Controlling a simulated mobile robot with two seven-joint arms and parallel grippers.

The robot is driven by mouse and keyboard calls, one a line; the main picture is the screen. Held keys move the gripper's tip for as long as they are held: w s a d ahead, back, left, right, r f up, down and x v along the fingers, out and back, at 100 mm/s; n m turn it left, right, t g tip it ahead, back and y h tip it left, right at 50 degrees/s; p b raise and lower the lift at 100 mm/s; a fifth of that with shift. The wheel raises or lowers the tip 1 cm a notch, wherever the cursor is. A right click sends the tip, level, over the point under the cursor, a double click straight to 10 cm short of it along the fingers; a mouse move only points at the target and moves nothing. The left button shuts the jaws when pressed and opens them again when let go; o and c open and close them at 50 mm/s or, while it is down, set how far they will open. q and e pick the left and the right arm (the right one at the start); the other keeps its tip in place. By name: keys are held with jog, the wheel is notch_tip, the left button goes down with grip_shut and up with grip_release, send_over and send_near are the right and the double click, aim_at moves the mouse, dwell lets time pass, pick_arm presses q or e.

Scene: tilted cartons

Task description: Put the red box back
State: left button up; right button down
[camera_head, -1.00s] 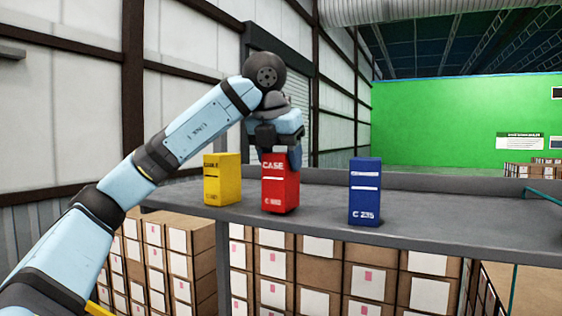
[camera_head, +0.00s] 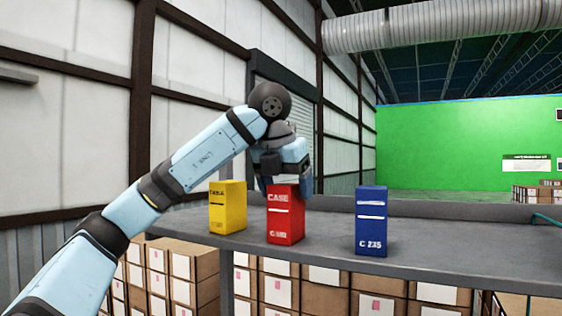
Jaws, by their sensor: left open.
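The red box (camera_head: 285,220) stands upright on the grey table (camera_head: 325,236), between the yellow box (camera_head: 228,208) and the blue box (camera_head: 371,222). Its front carries white lettering. My left gripper (camera_head: 285,186) is above and behind the top of the red box. It is open, and its fingertips are partly hidden by the box, so I cannot tell whether they touch it. My right gripper is not in view.
The yellow box stands close on the left of the red box. The blue box stands farther to the right, with bare table between. Stacked brown cartons (camera_head: 325,290) are below the table. A raised lip (camera_head: 440,210) runs along its back edge.

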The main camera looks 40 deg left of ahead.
pick_arm(q)
jog(key=v, duration=1.1)
jog(key=shift+s+r, duration=0.2)
jog(key=shift+r, duration=0.1)
dwell(0.3)
